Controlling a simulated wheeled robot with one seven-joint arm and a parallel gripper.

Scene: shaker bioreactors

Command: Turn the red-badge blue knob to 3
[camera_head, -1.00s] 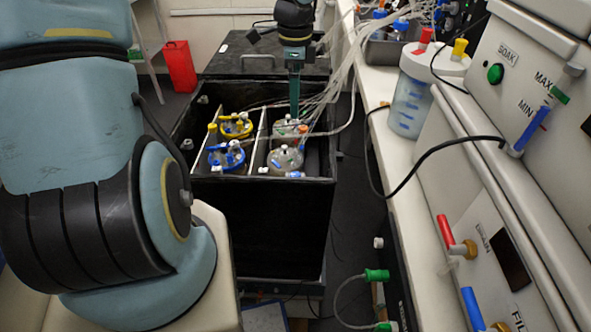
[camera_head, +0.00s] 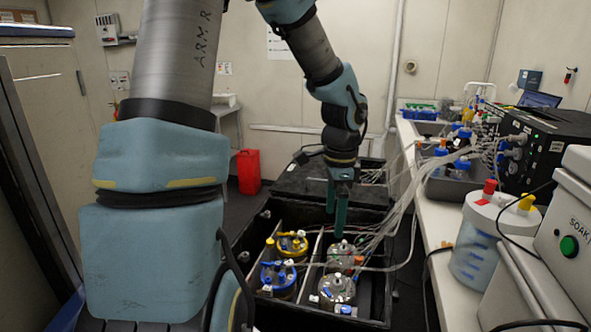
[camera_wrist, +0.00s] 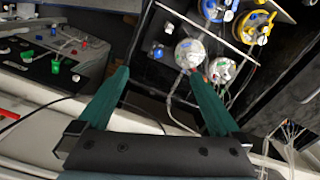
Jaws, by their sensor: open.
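I cannot make out a blue knob with a red badge or its dial marks in either view. In the black box stand a yellow-topped vessel (camera_head: 290,243), a blue-topped vessel (camera_head: 278,279) and two clear-topped vessels, the front one (camera_head: 337,289) and the rear one (camera_head: 342,254). My gripper (camera_head: 335,224) points down above the clear-topped vessels. In the wrist view my gripper (camera_wrist: 158,73) has its green fingers wide apart, with nothing between them. There the front clear-topped vessel (camera_wrist: 190,52) lies beyond the right fingertip. Contact with anything cannot be told.
Thin tubes (camera_head: 405,215) run from the vessels to the white bench (camera_head: 415,165) at right. A lidded tub (camera_head: 478,245) and a machine with a green button (camera_head: 569,246) are at the right. A red bin (camera_head: 249,172) stands on the floor behind.

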